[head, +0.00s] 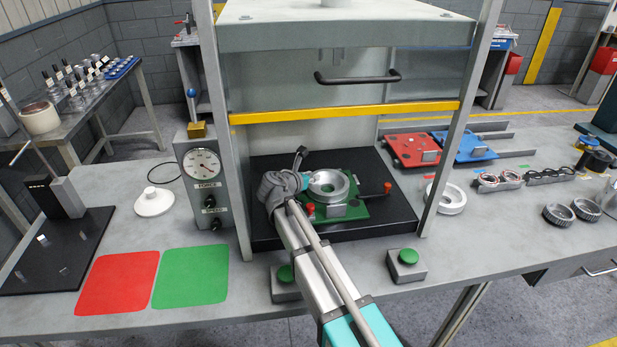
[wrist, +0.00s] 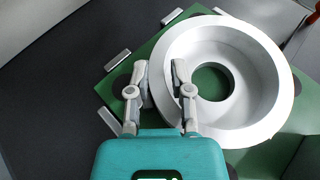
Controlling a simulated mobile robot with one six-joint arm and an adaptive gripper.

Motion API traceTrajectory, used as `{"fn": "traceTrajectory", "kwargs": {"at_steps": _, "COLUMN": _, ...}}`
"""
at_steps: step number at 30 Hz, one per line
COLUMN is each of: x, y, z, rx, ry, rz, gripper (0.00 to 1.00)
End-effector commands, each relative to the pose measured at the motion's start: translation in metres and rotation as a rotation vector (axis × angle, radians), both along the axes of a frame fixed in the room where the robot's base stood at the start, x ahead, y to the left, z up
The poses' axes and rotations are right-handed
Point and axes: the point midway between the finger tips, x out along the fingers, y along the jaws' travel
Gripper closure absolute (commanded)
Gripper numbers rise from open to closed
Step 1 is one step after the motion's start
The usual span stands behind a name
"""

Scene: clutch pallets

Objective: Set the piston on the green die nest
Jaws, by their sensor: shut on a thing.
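The piston, a silver ring with a wide central hole (head: 330,197), is at the green die nest (head: 357,209) inside the press. In the wrist view the piston (wrist: 265,75) overlaps the nest's green plate (wrist: 118,87), and green shows through its hole. My gripper (wrist: 159,72) is shut on the piston's near-left wall, one finger outside the rim and one inside. In the head view my gripper (head: 304,183) is at the piston's left side, partly hidden by my wrist. I cannot tell whether the piston rests fully on the nest or is slightly above it.
The press's yellow bar (head: 345,111) and its posts frame the opening around my arm. A red-knobbed handle (head: 387,187) is on the nest's right.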

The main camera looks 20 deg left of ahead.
Motion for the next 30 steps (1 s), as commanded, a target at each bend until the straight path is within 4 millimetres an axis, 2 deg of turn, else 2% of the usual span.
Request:
{"fn": "traceTrajectory", "kwargs": {"at_steps": 9, "x": -0.0001, "y": -0.0003, "z": -0.0002, "rx": 0.0, "ry": 0.0, "rz": 0.0, "gripper": 1.0}}
{"fn": "traceTrajectory", "kwargs": {"at_steps": 10, "x": -0.0001, "y": -0.0003, "z": -0.0002, "rx": 0.0, "ry": 0.0, "rz": -0.001, "gripper": 0.67}}
{"fn": "traceTrajectory", "kwargs": {"at_steps": 15, "x": -0.0002, "y": -0.0002, "z": -0.0003, "rx": 0.001, "ry": 0.0, "rz": 0.0, "gripper": 0.35}}
{"fn": "traceTrajectory", "kwargs": {"at_steps": 16, "x": -0.0002, "y": -0.0001, "z": -0.0002, "rx": 0.001, "ry": 0.0, "rz": 0.0, "gripper": 0.32}}
{"fn": "traceTrajectory", "kwargs": {"at_steps": 30, "x": -0.0004, "y": 0.0002, "z": -0.0007, "rx": 0.002, "ry": 0.002, "rz": -0.001, "gripper": 0.32}}
